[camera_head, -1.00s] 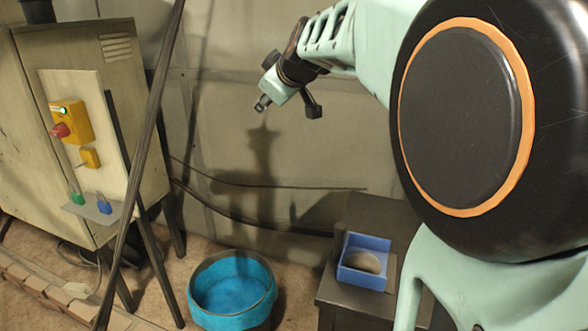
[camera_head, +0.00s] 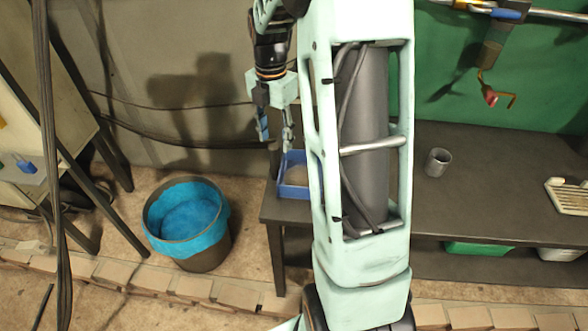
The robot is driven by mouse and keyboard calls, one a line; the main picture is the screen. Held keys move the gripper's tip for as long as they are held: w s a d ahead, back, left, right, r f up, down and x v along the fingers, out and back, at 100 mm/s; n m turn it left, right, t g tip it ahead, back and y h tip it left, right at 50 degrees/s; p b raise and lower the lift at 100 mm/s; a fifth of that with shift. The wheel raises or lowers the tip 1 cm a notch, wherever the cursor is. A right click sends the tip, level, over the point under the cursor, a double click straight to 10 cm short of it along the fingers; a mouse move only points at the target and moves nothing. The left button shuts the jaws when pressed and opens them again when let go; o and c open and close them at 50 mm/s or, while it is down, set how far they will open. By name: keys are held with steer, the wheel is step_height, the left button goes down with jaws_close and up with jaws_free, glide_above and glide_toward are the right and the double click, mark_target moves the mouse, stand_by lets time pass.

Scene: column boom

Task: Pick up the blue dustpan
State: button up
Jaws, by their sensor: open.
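A shallow blue open-fronted or box-like thing (camera_head: 293,188), likely the blue dustpan, sits at the left end of the dark table. A rounded beige patch shows inside it. My arm hides its right side, and I cannot make out a handle. My gripper (camera_head: 275,132) points down, with its two fingers apart and nothing seen between them. In the picture it is just above and slightly left of the blue thing. I cannot tell the exact height gap.
A bin with a bright blue liner (camera_head: 188,212) stands on the floor left of the dark table (camera_head: 470,190). A grey cup (camera_head: 438,162) and a pale slotted dish (camera_head: 568,197) stand on the table. Tools hang from a rail (camera_head: 555,14). A dark pole (camera_head: 46,150) crosses the left.

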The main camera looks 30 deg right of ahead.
mark_target(274, 155)
steer(key=f, duration=0.5)
steer(key=f+p, duration=0.1)
steer(key=f, duration=0.1)
steer(key=shift+w+a+f, duration=0.15)
steer(key=shift+w, duration=0.1)
steer(key=shift+c, duration=0.2)
jaws_close()
